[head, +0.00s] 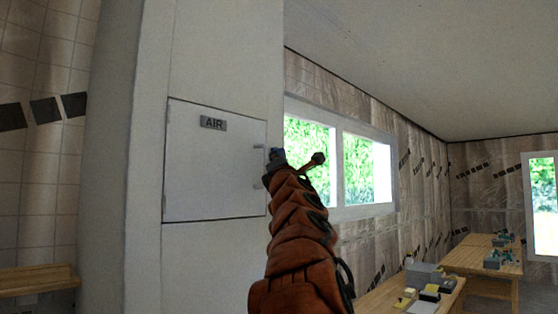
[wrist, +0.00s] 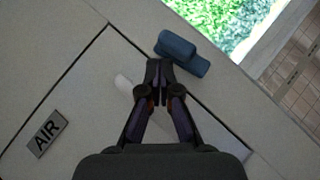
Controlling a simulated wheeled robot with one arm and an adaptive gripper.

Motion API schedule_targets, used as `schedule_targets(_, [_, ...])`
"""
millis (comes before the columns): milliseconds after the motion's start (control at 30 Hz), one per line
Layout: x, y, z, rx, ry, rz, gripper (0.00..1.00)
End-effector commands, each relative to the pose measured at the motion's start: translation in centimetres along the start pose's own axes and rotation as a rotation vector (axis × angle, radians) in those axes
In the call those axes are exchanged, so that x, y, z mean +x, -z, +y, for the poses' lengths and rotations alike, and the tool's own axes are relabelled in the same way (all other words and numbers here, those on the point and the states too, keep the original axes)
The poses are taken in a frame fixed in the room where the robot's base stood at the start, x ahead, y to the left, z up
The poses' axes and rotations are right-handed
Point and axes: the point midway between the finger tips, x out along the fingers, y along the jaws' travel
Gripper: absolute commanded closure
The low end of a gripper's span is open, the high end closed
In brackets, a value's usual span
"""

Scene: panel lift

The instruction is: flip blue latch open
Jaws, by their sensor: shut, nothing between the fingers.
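The blue latch (wrist: 178,46) sits at the edge of a white panel door in the wrist view. The panel door (head: 210,175) bears a grey AIR label (head: 213,123), which also shows in the wrist view (wrist: 47,134). My gripper (wrist: 159,66) is shut and empty. Its fingertips are right beside the near side of the latch; I cannot tell whether they touch. In the head view a small bit of blue (head: 277,154) shows at my gripper, partly hidden by it.
The door is set in a white column (head: 225,60). Windows (head: 365,170) lie to the right. Wooden tables (head: 480,262) with small objects stand at the lower right.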

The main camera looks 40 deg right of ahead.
Motion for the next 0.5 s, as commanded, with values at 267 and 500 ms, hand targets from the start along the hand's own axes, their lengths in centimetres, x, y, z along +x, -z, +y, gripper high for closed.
schedule_targets(267, [-1.7, -0.3, -0.2, -0.002, 0.005, -0.004, 1.0])
schedule_targets(500, [-3.9, -0.5, -0.3, -0.006, 0.007, -0.007, 1.0])
